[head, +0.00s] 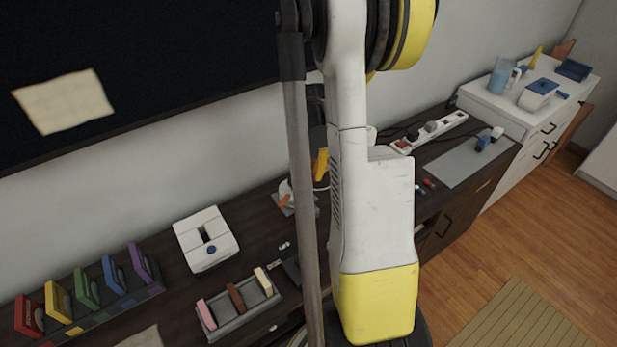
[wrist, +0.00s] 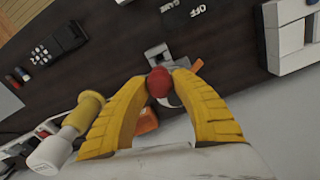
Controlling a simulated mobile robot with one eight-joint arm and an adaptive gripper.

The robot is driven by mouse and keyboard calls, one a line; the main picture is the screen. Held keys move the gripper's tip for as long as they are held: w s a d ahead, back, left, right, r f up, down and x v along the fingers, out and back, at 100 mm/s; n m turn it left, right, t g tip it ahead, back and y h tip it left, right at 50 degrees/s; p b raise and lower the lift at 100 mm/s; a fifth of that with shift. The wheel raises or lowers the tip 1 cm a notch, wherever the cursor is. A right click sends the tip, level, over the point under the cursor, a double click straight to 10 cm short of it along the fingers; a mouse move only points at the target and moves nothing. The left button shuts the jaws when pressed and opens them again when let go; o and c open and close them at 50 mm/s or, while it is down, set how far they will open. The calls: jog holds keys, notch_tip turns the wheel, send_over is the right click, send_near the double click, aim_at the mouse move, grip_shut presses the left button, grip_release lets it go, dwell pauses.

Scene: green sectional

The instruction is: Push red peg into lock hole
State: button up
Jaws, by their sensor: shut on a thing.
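The red peg (wrist: 158,82) shows as a round red end in the wrist view. My gripper (wrist: 159,80) has its two yellow fingers closed on it from both sides. Just beyond the peg is a small grey fixture (wrist: 158,53) with an orange part beside it, on the dark tabletop. The peg overlaps it in the picture; I cannot tell whether they touch, and no hole is visible. In the head view a grey fixture with orange (head: 284,200) stands beside my arm, partly hidden. One yellow finger (head: 321,163) shows there; the peg is hidden.
The dark desk (head: 180,290) runs along the wall. A white box (head: 206,239), a tray of coloured blocks (head: 245,318) and a row of coloured holders (head: 88,310) stand left. A power strip (head: 430,132) and grey mat (head: 462,163) lie right. A black handset (wrist: 58,45) lies beyond the fingers.

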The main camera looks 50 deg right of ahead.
aim_at(308, 193)
jog(key=shift+f+b, duration=2.35)
jog(key=shift+f, duration=0.6)
jog(key=shift+f+b, duration=2.2)
jog(key=shift+f, duration=0.1)
jog(key=o, duration=1.2)
jog(key=shift+r, duration=0.1)
jog(key=shift+r, duration=0.1)
notch_tip(308, 193, up, 12)
jog(key=shift+f, duration=0.1)
